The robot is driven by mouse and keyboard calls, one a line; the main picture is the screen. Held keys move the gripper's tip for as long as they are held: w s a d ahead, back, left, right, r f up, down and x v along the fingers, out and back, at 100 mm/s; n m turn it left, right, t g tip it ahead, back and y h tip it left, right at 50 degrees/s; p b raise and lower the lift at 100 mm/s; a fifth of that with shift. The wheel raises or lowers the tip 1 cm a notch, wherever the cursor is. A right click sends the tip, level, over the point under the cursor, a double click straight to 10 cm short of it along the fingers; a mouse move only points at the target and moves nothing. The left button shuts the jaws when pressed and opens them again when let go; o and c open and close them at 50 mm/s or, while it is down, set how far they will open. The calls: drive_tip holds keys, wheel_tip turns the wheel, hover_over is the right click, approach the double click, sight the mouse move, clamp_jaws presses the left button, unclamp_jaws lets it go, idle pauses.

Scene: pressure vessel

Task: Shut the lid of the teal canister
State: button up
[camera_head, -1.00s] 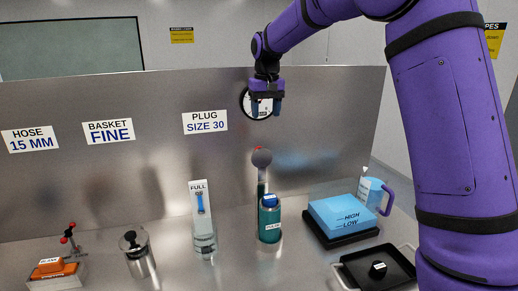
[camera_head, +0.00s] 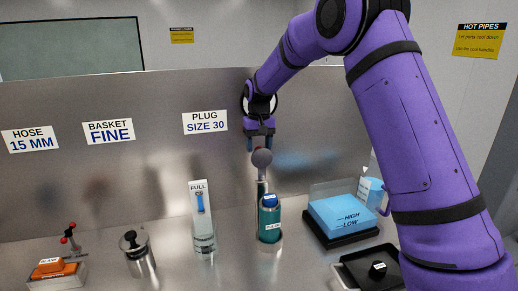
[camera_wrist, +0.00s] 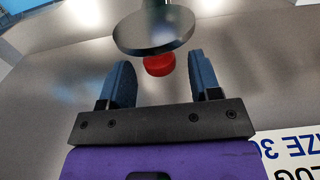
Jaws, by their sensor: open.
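The teal canister (camera_head: 270,228) stands upright on the steel counter, with a blue labelled item (camera_head: 270,201) at its mouth. Its round grey lid (camera_head: 262,158) stands raised above and behind the mouth, so the canister is open. My gripper (camera_head: 263,145) is just above the lid, pointing down, with its fingers apart and empty. In the wrist view the lid (camera_wrist: 153,32) appears as a dark disc beyond the open fingertips (camera_wrist: 160,62), with a red part (camera_wrist: 159,65) beside it. I cannot tell whether a finger touches the lid.
A clear cylinder marked FULL (camera_head: 202,225) stands left of the canister. A blue block (camera_head: 343,213) on a black base, a blue jug (camera_head: 369,192) and a black tray (camera_head: 350,272) are to the right. The steel back panel (camera_head: 120,180) rises close behind.

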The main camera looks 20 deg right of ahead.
drive_tip(key=shift+f, duration=0.6)
clamp_jaws()
drive_tip(key=shift+s, duration=0.15)
